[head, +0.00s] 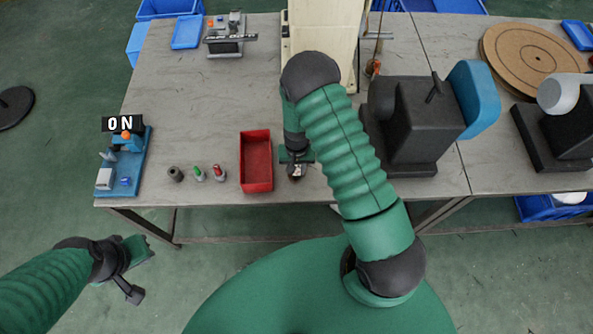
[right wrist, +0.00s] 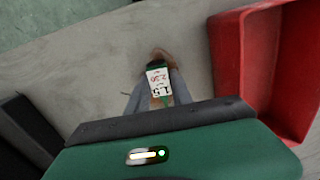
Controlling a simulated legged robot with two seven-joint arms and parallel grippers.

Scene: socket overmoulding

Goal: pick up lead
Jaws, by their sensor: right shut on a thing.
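My right gripper (head: 296,172) is low over the front of the table, just right of the red bin. In the right wrist view its two grey fingers (right wrist: 160,102) are closed around the lead (right wrist: 158,78). The lead carries a white label with red and black print, and has a dark green part and a brownish end. In the head view only a small pale and dark bit of it shows under the gripper. My left gripper (head: 133,268) hangs off the table at the lower left, away from everything; its fingers are not clear.
The red bin (head: 256,161) stands close left of my right gripper; it also shows in the right wrist view (right wrist: 262,75). Several small grey, green and red parts (head: 199,173) stand left of it. A blue fixture (head: 130,160) reads "ON". A dark machine (head: 408,125) stands right.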

